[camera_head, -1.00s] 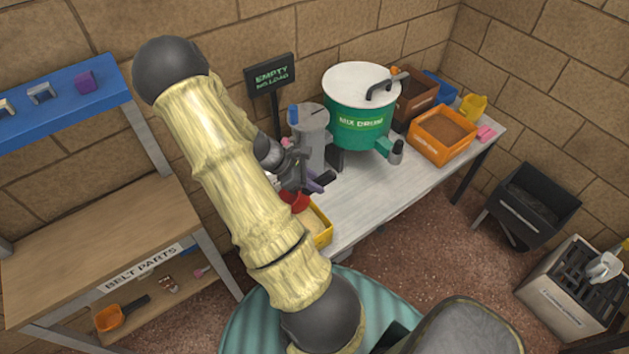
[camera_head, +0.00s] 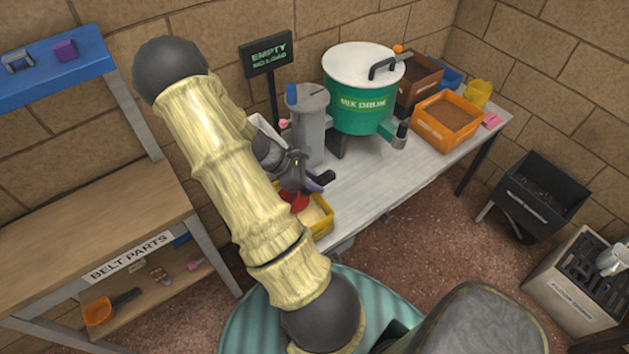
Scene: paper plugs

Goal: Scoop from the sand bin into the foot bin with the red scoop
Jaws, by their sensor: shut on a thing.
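My gripper (camera_head: 305,184) is at the left end of the grey table, above a yellow bin (camera_head: 318,218) with pale, sand-like contents. It is shut on the red scoop (camera_head: 295,200), whose red part shows just below the jaws at the bin's far left side. My arm hides part of the bin and of the scoop, so I cannot tell whether the scoop touches the sand. I cannot read a label on this bin. I cannot tell which container is the foot bin.
A green mix drum (camera_head: 362,95) and a grey post (camera_head: 310,125) stand behind my gripper. An orange bin (camera_head: 446,122) with brown contents is further right, near a brown bin (camera_head: 418,82). A sign reading EMPTY NO LOAD (camera_head: 266,54) stands behind. The front middle of the table is clear.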

